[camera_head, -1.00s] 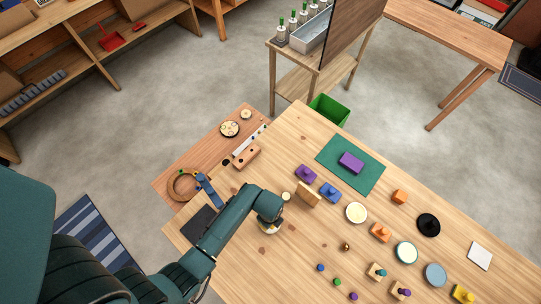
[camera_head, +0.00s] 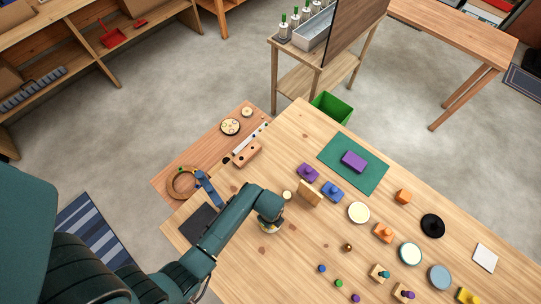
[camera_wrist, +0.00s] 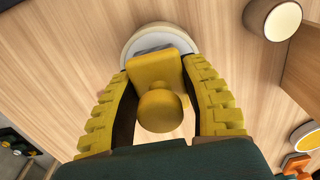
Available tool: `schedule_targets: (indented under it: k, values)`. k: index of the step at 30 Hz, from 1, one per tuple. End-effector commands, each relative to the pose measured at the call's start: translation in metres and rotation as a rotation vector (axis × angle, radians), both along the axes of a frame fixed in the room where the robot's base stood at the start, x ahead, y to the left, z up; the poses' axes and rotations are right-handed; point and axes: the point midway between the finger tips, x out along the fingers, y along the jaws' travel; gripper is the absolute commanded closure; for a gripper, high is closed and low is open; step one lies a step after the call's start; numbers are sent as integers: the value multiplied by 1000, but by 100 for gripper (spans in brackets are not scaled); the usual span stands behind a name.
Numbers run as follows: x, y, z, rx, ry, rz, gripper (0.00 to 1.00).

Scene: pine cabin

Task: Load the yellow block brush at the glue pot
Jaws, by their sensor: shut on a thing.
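The yellow block brush (camera_wrist: 158,72), a block with a round knob, is held between the ridged yellow fingers of my gripper (camera_wrist: 162,88). In the head view my gripper (camera_head: 270,221) is low over the left part of the table, largely hidden by my arm. A round white-rimmed pot (camera_wrist: 131,46), which looks like the glue pot, lies directly beyond the block in the wrist view. A grey surface shows inside its rim. The block overlaps the pot; whether they touch I cannot tell. The pot's edge (camera_head: 264,232) shows beneath my gripper in the head view.
A pale round-topped post (camera_head: 287,195) and an upright wooden block (camera_head: 310,193) stand close by. Purple (camera_head: 307,173) and blue (camera_head: 332,191) knobbed blocks, and a pale yellow dish (camera_head: 359,212), lie farther right. A green mat (camera_head: 374,178) lies behind. Small coloured knobs lie in front.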

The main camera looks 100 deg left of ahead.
Motion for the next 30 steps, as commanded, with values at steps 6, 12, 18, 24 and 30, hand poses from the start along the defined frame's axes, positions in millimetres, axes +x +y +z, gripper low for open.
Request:
schedule_targets:
  k: [6, 12, 18, 24, 30]
  values:
    - [0, 0, -3, 1, -1, 0, 84]
    - [0, 0, -5, 0, 0, 0, 84]
    - [0, 0, -8, 0, 0, 0, 84]
    - [0, 0, -8, 0, 0, 0, 84]
    - [0, 0, -8, 0, 0, 0, 84]
